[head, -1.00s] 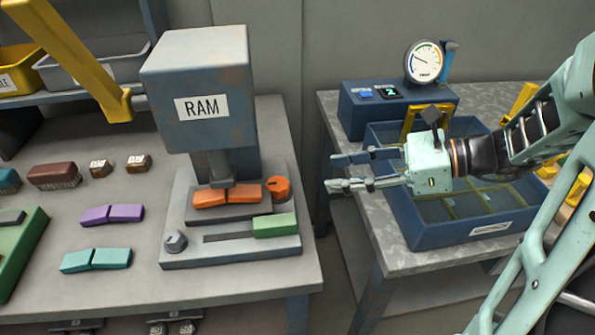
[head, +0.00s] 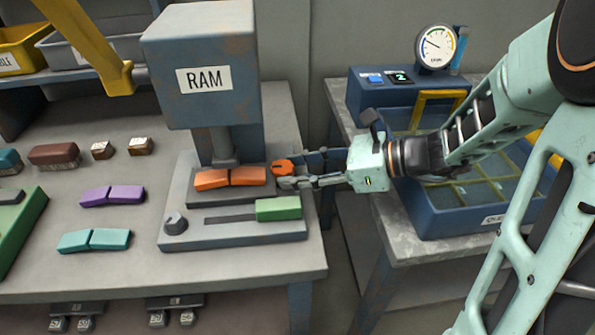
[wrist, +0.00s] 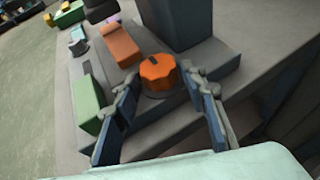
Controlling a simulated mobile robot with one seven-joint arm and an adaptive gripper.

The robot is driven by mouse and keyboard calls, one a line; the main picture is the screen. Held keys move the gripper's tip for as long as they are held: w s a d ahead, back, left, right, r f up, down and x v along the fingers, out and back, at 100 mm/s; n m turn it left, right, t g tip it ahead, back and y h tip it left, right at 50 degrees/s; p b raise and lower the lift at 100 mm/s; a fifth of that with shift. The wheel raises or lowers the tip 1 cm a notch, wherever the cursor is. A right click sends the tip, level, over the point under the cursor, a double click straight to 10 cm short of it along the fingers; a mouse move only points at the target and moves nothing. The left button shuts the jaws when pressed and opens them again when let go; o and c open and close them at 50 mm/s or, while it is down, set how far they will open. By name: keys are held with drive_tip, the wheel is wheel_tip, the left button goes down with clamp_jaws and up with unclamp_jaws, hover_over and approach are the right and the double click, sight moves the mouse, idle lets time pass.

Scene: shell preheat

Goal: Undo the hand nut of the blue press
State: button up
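The blue press (head: 203,70), marked RAM, stands on the left table. Its hand nut, an orange round knob (wrist: 158,72), sits at the right of the press base; in the head view the knob (head: 283,167) is partly hidden by a finger. My gripper (wrist: 162,112) is open, with its two fingers apart and the knob between and just beyond their tips in the wrist view. In the head view my gripper (head: 292,170) reaches in from the right, its tips at the knob. I cannot tell whether a finger touches it.
An orange two-part piece (head: 231,178) lies under the ram. A green block (head: 279,208) and a grey knob (head: 175,223) are on the press base. Purple (head: 112,195) and teal (head: 94,240) pieces lie to the left. A blue tray (head: 450,220) stands on the right table.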

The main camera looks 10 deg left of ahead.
drive_tip(key=shift+c, duration=0.4)
drive_tip(key=c, duration=0.8)
drive_tip(key=shift+w+r+n+g+p, duration=0.1)
drive_tip(key=shift+n+g+p, duration=0.2)
drive_tip(key=shift+p, duration=0.15)
drive_tip(key=shift+w+r+n+g+p, duration=0.1)
drive_tip(key=shift+w+n+g+p, duration=0.05)
drive_tip(key=shift+n+g+p, duration=0.5)
drive_tip(key=n+g+p, duration=0.1)
drive_tip(key=p, duration=0.1)
drive_tip(key=n+g+p, duration=0.1)
drive_tip(key=g+p, duration=0.1)
drive_tip(key=shift+w+n+g, duration=0.25)
drive_tip(key=shift+w+n, duration=0.1)
drive_tip(key=shift+w, duration=0.05)
drive_tip(key=shift+w+a+f+n+g+h+p, duration=0.15)
drive_tip(key=shift+w+n+g+h+p, duration=0.1)
drive_tip(key=shift+n+g+h+p, duration=0.6)
drive_tip(key=shift+w+a+f+n+g+h+p, duration=0.2)
drive_tip(key=shift+n+g+h+p, duration=0.25)
drive_tip(key=shift+n+g+p, duration=0.7)
drive_tip(key=shift+r+g, duration=0.1)
drive_tip(key=shift+g, duration=0.2)
